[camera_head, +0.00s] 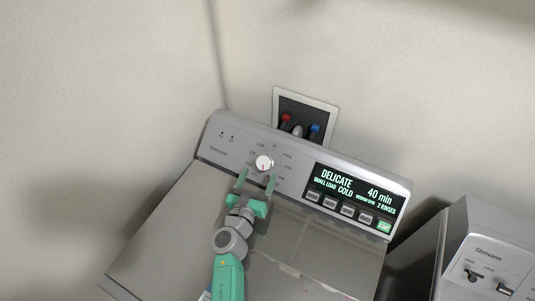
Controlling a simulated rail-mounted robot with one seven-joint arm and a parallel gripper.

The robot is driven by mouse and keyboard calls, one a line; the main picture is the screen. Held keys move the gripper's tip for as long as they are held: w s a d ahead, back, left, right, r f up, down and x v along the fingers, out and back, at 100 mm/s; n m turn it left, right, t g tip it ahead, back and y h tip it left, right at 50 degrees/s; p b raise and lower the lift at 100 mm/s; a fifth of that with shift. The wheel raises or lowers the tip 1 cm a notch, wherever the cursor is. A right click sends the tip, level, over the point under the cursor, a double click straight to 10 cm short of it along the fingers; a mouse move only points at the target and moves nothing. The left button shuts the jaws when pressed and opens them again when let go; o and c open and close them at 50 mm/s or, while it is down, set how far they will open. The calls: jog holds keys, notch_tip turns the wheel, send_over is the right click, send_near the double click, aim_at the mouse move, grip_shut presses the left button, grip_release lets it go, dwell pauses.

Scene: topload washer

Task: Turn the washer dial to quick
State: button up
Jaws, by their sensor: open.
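The washer dial (264,163) is a round white knob on the sloped grey control panel (220,126), with small labels around it that are too small to read. A small red mark shows on the knob. The lit display (358,190) reads DELICATE, SMALL LOAD, COLD, 40 min, 2 RINSES. My gripper (257,181) is green and open, its two fingers pointing up toward the dial. The fingertips appear just below the knob in the picture, one toward each side. Nothing is between them, and I cannot tell how far they stand from the panel.
Several grey buttons and a green START button (384,227) sit under the display. The washer lid (165,235) is closed below my arm. A wall box (325,111) with red and blue valves is behind. A second machine (490,250) stands at the right.

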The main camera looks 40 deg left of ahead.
aim_at(268, 161)
jog(key=b+x, duration=0.1)
jog(key=x, duration=0.6)
jog(key=shift+w+r, duration=0.15)
jog(key=shift+w, duration=0.1)
jog(key=shift+c, duration=0.4)
jog(key=c, duration=0.9)
jog(key=shift+m+h+b, duration=0.3)
jog(key=shift+m+b, duration=0.05)
jog(key=shift+m, duration=0.05)
jog(key=m+t+h+b, duration=0.1)
jog(key=m+h+b, duration=0.1)
jog(key=m+h, duration=0.2)
jog(key=shift+d+m, duration=0.15)
jog(key=shift+m, duration=0.15)
jog(key=shift+d+m+h+b, duration=0.1)
jog(key=shift+m+h+b, duration=0.65)
jog(key=shift+m+h, duration=0.5)
jog(key=shift+d+m+h+b, duration=0.15)
jog(key=shift+m+h+b, duration=0.6)
jog(key=shift+m+h, duration=0.45)
jog(key=shift+m, duration=0.45)
